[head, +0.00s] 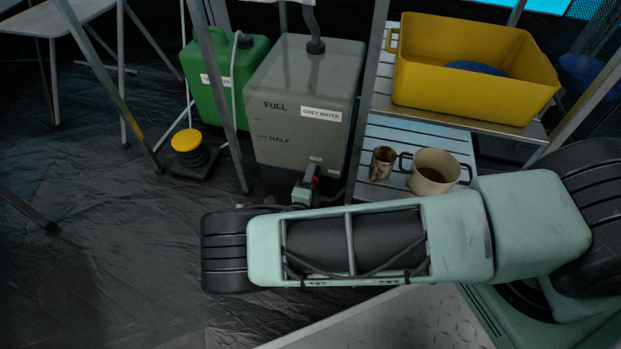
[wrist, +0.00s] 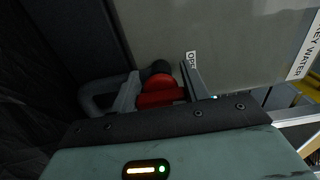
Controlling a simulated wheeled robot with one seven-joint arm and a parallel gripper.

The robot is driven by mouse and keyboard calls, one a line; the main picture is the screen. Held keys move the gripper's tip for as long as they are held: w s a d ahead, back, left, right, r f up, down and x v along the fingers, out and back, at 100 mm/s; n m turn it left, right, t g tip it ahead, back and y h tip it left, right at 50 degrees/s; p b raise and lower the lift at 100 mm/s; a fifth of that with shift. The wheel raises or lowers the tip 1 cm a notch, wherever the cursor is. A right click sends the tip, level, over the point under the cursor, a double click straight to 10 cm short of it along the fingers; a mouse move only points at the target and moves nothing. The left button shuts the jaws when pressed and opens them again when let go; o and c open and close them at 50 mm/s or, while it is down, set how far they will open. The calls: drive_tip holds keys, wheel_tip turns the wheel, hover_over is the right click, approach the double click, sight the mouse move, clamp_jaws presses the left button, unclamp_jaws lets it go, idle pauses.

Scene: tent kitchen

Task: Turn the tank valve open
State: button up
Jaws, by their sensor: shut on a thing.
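The grey water tank (head: 305,105) stands on the floor, marked FULL and HALF. Its red valve (head: 311,171) sits low on the front, partly hidden by my gripper. In the wrist view the red valve handle (wrist: 158,91) lies between my two fingers, with a dark pipe beside it. My gripper (wrist: 160,95) is shut on the valve handle. It shows small at the tank's base in the head view (head: 304,190). A small label (wrist: 192,60) is on the tank just above the right finger. The handle's exact angle is hard to tell.
A green water can (head: 225,75) stands left of the tank, with a yellow-topped foot pump (head: 187,141) before it. A yellow tub (head: 450,90) sits above. Metal legs flank the tank.

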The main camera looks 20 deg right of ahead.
drive_tip(key=shift+f, duration=0.1)
drive_tip(key=o, duration=1)
drive_tip(key=p+v, duration=0.5)
drive_tip(key=v, duration=1.2)
drive_tip(key=shift+s+a, duration=0.1)
drive_tip(key=shift+s, duration=0.1)
